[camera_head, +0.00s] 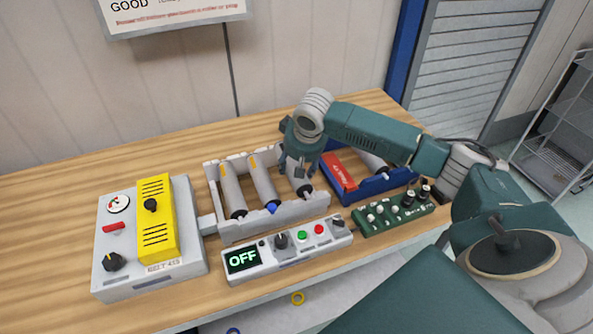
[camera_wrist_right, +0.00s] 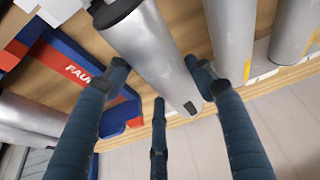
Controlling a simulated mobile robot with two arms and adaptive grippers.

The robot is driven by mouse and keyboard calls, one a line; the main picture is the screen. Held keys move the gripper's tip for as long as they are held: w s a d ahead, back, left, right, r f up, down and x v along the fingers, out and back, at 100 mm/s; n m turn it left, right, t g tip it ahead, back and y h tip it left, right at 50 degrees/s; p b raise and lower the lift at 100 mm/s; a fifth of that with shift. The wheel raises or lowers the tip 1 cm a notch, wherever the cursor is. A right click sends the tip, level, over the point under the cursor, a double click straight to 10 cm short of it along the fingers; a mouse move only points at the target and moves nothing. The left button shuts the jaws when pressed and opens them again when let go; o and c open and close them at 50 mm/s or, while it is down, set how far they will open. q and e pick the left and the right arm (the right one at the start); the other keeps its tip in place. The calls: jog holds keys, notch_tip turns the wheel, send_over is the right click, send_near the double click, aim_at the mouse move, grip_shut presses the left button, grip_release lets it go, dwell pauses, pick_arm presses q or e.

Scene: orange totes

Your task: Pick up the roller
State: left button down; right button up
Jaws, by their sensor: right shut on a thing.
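Several grey rollers are in view. Two, the left roller (camera_head: 233,192) and the middle roller (camera_head: 262,180), lie side by side in the grey rack (camera_head: 275,222). My right gripper (camera_head: 299,178) reaches down over the rack's right end and is shut on a third roller (camera_head: 303,187), mostly hidden by the gripper in the head view. In the right wrist view this roller (camera_wrist_right: 152,52) runs between my fingers; I cannot tell whether it is clear of the rack. My left gripper is not in view.
A blue tray (camera_head: 376,188) with a red FAULTY label (camera_head: 338,172) and another roller stands right of the rack. A grey and yellow test box (camera_head: 135,275) stands left. An OFF control panel (camera_head: 290,258) and green knob box (camera_head: 385,222) stand in front.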

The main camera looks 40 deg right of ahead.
aim_at(296, 163)
notch_tip(296, 163, up, 18)
jog(key=b, duration=0.2)
jog(key=shift+b, duration=0.3)
